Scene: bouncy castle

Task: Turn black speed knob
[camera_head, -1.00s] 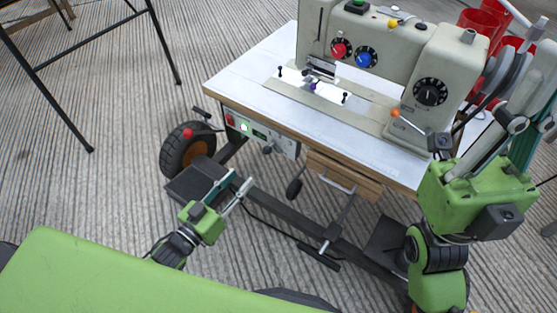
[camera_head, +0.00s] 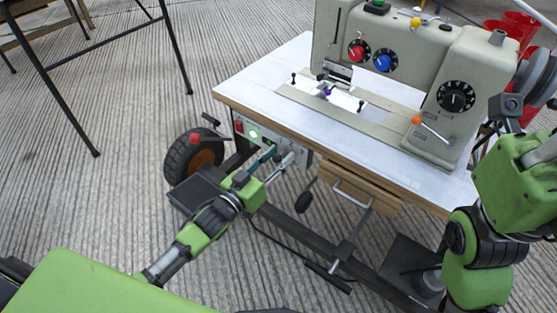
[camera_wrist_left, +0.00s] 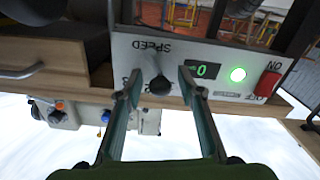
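The black speed knob (camera_wrist_left: 159,86) sits under the word SPEED on a pale control panel (camera_wrist_left: 225,48) in the left wrist view. My left gripper (camera_wrist_left: 160,80) is open, with one fingertip on each side of the knob. Gaps show between knob and fingers; contact cannot be seen. In the head view my left gripper (camera_head: 280,157) is in front of the panel under the table edge and covers most of the knob area. The body of my right gripper (camera_head: 515,180) is at the right edge; its fingertips are cut off.
The panel has a green display (camera_wrist_left: 202,71), a lit green light (camera_wrist_left: 238,75) and a red switch (camera_wrist_left: 267,84). A sewing machine (camera_head: 425,60) stands on the white tabletop (camera_head: 285,65). A wooden drawer (camera_head: 360,187) is right of the panel. A wheel (camera_head: 192,157) is at left.

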